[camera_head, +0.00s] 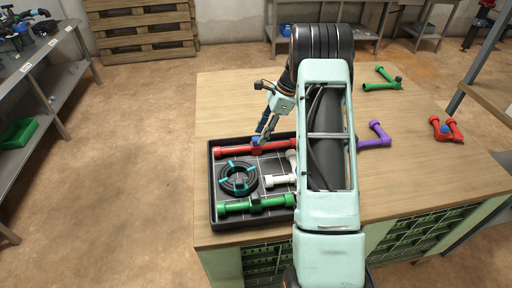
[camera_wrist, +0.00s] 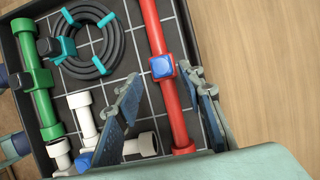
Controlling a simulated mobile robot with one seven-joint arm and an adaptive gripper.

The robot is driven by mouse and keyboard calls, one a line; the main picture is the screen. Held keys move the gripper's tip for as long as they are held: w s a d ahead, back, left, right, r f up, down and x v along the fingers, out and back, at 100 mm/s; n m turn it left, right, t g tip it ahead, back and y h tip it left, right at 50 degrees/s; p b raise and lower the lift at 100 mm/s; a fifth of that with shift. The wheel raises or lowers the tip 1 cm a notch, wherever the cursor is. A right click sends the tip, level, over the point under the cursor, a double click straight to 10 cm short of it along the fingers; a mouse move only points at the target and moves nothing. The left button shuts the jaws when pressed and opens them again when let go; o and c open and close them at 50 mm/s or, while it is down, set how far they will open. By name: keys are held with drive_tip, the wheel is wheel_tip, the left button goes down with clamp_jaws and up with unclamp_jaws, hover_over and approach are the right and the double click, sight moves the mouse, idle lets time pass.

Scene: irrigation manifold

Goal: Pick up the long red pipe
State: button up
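The long red pipe (camera_head: 232,152) lies along the far side of the black tray (camera_head: 213,190). It has a red fitting with a blue square cap (camera_wrist: 162,67) near its middle. My gripper (camera_head: 262,136) is over this pipe, close to the blue-capped fitting. In the wrist view, the two blue-grey fingers of my gripper (camera_wrist: 166,84) are spread apart, with the red pipe (camera_wrist: 154,25) running between them. I cannot tell how far the fingertips are above the tray floor. My arm hides the tray's right part in the head view.
The tray also holds a coiled black hose (camera_head: 238,180) with teal clips, white fittings (camera_head: 280,180) and a green pipe (camera_head: 232,207). On the wooden table are a purple pipe (camera_head: 378,140), a green elbow pipe (camera_head: 380,86) and red pipes (camera_head: 446,128). The table's far left is clear.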

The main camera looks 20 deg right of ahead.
sight(256, 143)
drive_tip(key=shift+x, duration=3.2)
drive_tip(key=shift+w+d, duration=0.2)
drive_tip(key=shift+c, duration=0.3)
clamp_jaws()
drive_tip(key=shift+r, duration=0.1)
